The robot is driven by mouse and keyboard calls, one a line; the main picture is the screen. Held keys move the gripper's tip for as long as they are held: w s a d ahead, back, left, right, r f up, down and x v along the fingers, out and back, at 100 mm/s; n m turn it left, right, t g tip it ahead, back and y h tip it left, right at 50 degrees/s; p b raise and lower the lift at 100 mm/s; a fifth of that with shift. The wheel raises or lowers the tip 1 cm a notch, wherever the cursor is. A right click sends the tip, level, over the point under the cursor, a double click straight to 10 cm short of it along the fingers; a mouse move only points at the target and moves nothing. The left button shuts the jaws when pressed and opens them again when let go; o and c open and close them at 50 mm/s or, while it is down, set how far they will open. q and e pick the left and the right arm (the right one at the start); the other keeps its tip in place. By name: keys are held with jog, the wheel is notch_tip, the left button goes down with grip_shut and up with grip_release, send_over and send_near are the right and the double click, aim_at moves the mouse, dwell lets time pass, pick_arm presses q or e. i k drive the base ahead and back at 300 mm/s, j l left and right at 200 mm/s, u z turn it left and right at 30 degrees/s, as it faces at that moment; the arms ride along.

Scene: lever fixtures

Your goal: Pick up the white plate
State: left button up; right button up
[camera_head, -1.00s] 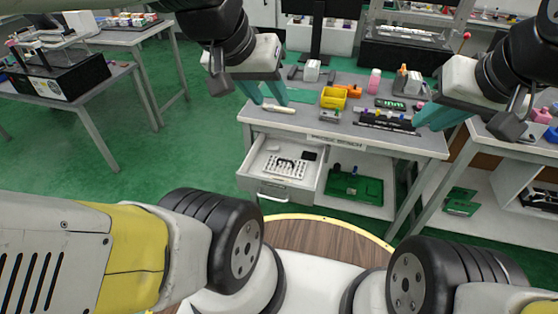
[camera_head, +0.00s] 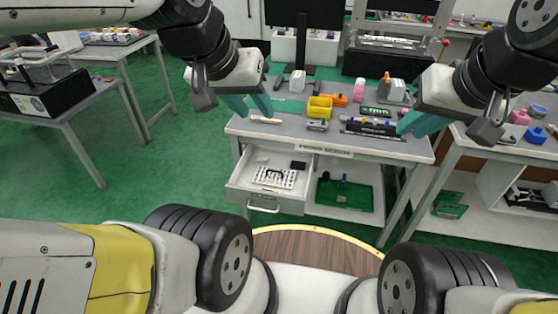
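A white plate (camera_head: 274,178) with rows of dark dots and a black handle-like piece on it lies in the open drawer (camera_head: 238,197) of the middle workbench. My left gripper (camera_head: 250,107) is open, with its teal fingers apart and nothing seen between them. My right gripper (camera_head: 421,123) shows at the bench's right end, far to the right of the plate. Its teal fingers overlap in the view, so their gap is unclear.
On the benchtop stand a yellow bin (camera_head: 319,107), a black rack (camera_head: 371,127) and a pale rod-like item (camera_head: 265,120). A small black box (camera_head: 298,165) lies in the drawer. A green board (camera_head: 344,194) is on the shelf below. Green floor is free at left.

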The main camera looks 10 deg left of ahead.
aim_at(266, 179)
jog(key=i+j+z, duration=0.2)
jog(key=j, duration=0.2)
jog(key=j+z, duration=0.2)
jog(key=j, duration=0.15)
jog(key=i+j+z, duration=0.2)
jog(key=j, duration=0.2)
jog(key=k, duration=0.1)
